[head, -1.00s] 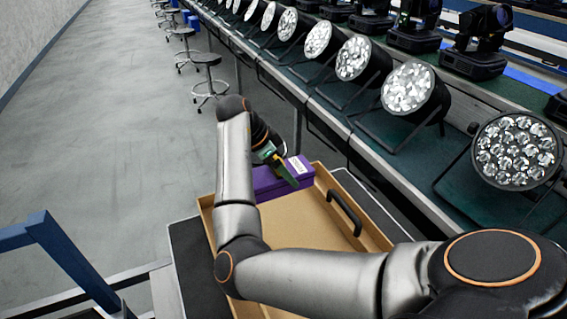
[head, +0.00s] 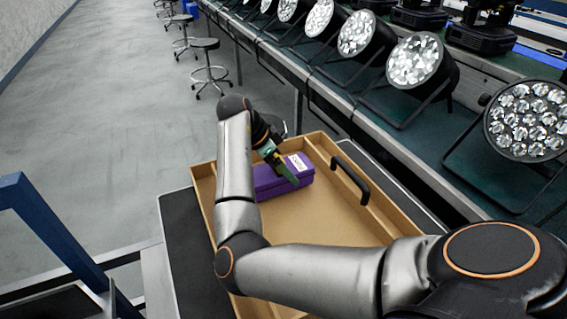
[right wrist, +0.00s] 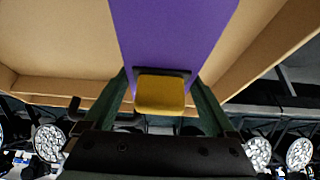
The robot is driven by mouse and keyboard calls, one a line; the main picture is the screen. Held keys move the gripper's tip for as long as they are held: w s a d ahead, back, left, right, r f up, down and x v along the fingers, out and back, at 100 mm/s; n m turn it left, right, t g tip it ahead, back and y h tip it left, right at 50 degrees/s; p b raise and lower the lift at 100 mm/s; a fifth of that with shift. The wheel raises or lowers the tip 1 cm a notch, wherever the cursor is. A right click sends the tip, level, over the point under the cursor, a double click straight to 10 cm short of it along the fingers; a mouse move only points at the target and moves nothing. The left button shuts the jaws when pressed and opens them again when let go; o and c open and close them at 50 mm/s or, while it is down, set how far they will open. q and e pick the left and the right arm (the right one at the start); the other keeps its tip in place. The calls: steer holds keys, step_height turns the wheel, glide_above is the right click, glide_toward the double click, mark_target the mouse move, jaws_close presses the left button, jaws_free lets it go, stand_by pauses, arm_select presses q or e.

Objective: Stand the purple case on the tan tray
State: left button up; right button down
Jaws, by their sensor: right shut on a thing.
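The purple case (head: 295,179), with a white label near one end, shows over the far part of the tan tray (head: 378,216). My right gripper (head: 283,168) is shut on the case. In the right wrist view the purple case (right wrist: 172,35) fills the middle, and a yellow block (right wrist: 160,93) sits between the fingers of my right gripper (right wrist: 163,95). The tan tray (right wrist: 55,55) spreads behind it there. I cannot tell whether the case touches the tray floor. My left gripper is in neither view.
The tray has raised walls and a black handle (head: 350,180) on its right side. A long bench (head: 385,135) with several stage lamps runs along the right. Several stools (head: 207,68) stand at the back left. A blue frame (head: 50,235) is at the left.

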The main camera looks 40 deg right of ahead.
steer(key=shift+f, duration=0.25)
steer(key=shift+f, duration=0.5)
stand_by(0.3)
jaws_free()
